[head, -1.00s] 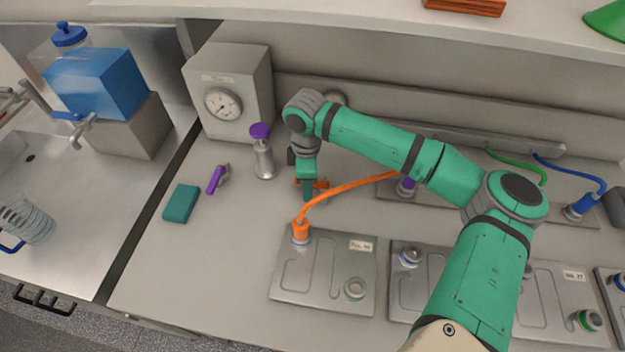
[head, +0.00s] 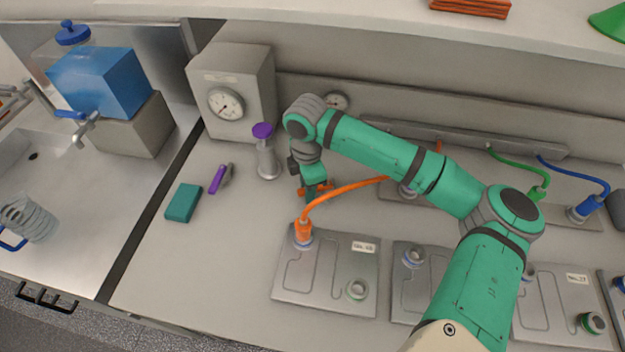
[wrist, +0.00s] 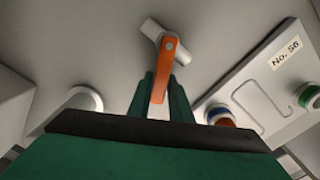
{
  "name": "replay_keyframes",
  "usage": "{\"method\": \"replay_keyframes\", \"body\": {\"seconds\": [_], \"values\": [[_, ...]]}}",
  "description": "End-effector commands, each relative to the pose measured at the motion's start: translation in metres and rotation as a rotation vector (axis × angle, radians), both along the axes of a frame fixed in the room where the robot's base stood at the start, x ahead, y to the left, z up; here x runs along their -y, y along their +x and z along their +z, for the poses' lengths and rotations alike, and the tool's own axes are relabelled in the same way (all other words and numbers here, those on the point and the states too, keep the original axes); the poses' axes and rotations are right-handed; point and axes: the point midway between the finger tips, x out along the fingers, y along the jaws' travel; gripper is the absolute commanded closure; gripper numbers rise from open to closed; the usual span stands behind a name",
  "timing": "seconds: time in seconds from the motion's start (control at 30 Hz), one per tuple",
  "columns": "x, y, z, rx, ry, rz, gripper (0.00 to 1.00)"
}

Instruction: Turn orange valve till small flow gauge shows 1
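The orange valve (head: 327,187) stands on the bench behind the nearest left plate, partly hidden by my gripper (head: 315,190). In the wrist view, the valve's orange handle (wrist: 163,70) sits on a pale pipe fitting. Its near end lies between the two green fingers of my gripper (wrist: 163,90), with no clear gap on either side, so they look closed on it. The small flow gauge (head: 337,101) is low on the back wall, just behind my arm. Its dial is in view, but too small to read.
A larger gauge (head: 226,103) is on a grey box at the back left. A purple-topped metal bottle (head: 266,158) stands close left of my gripper. An orange cable (head: 345,187) arches just right of it to a plate (head: 325,300). The bench at front left is clear.

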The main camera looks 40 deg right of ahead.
Motion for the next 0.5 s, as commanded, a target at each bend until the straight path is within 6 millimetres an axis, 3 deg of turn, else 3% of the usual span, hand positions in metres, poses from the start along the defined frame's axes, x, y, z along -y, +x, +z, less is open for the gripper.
{"method": "replay_keyframes", "body": {"seconds": [0.5], "values": [[-0.0005, -0.0009, 0.0012, 0.000, -0.001, 0.025, 0.79]]}}
